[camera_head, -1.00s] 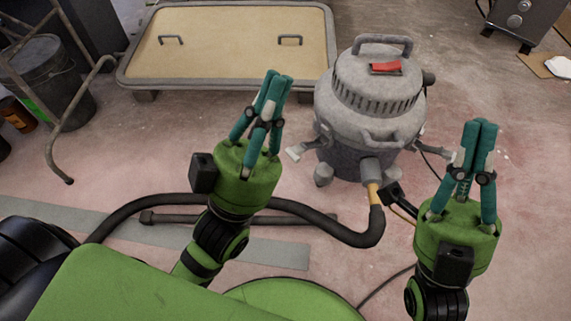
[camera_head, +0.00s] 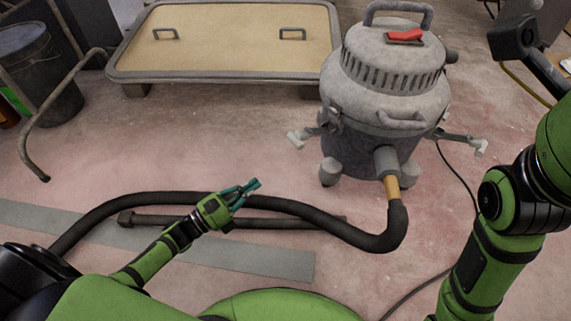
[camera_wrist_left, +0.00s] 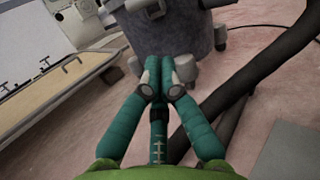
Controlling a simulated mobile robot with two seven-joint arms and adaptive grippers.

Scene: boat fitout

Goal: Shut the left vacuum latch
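The grey vacuum (camera_head: 372,105) stands upright at the upper right of the head view. Its left latch (camera_head: 305,135) sticks out from the drum's left side with a pale end; the right latch (camera_head: 462,141) sticks out on the other side. My left gripper (camera_head: 251,187) is low and left of the vacuum, over the hose, apart from the latch. In the left wrist view its fingers (camera_wrist_left: 166,70) are together, with nothing seen between them, below the vacuum drum (camera_wrist_left: 185,32). My right arm rises at the right edge; its gripper is out of view.
A black hose (camera_head: 300,209) curves across the floor to the vacuum's front. A dark pipe (camera_head: 165,219) and a grey strip (camera_head: 265,262) lie near it. A tan panel with handles (camera_head: 228,52) is behind. Open floor lies left of the vacuum.

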